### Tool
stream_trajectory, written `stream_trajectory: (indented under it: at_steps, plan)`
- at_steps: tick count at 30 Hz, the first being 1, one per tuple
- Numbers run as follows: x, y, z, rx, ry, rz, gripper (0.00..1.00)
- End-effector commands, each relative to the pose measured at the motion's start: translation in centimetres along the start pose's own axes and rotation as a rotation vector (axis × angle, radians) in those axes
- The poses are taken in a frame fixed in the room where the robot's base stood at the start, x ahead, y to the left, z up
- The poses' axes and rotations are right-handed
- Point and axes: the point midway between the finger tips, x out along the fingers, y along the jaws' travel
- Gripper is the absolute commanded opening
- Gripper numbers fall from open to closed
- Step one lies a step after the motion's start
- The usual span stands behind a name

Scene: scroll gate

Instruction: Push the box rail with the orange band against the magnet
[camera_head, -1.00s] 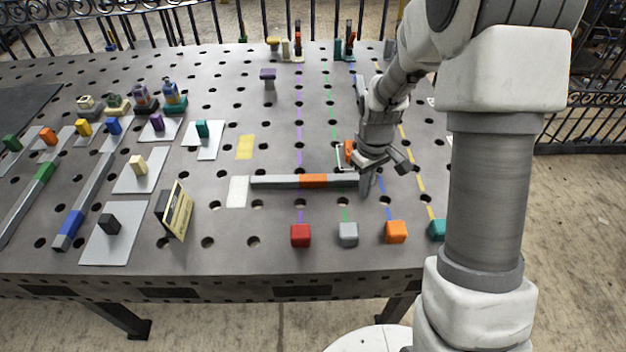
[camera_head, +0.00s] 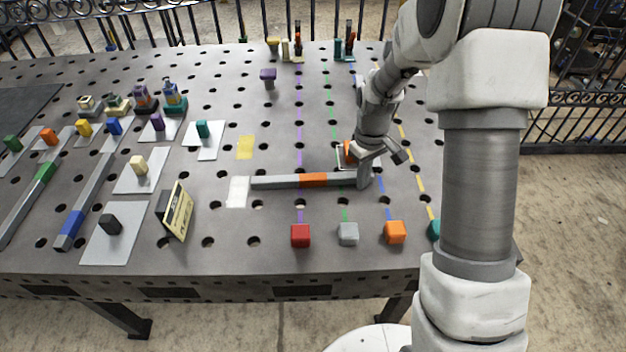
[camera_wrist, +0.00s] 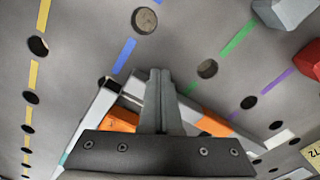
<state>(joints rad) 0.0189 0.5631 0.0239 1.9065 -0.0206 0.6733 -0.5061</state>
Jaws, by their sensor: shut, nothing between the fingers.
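The box rail with the orange band (camera_head: 285,181) is a long grey bar lying crosswise on the table, with the orange band near its middle. Its left end is at a white patch. My gripper (camera_head: 363,182) is shut and empty, pointing down at the rail's right end; whether it touches is unclear. In the wrist view my shut fingers (camera_wrist: 160,98) stand in front of the rail, whose orange band (camera_wrist: 214,126) shows to the right. An orange piece on a white plate (camera_wrist: 118,121) shows left of the fingers, partly hidden. I cannot tell which thing is the magnet.
A white patch (camera_head: 237,191) and a yellow patch (camera_head: 245,147) lie left of the rail. Red (camera_head: 300,235), grey (camera_head: 348,234) and orange (camera_head: 395,231) cubes stand along the near side. A sign (camera_head: 178,212) and two other banded rails are at the left.

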Motion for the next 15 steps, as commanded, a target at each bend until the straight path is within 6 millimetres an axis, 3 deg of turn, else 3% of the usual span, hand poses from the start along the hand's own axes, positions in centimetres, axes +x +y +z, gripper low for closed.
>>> stream_trajectory:
  at_steps: [15]
  plan:
    - [0.0, 0.9, -1.7, 0.0, 0.001, 0.001, 0.0]
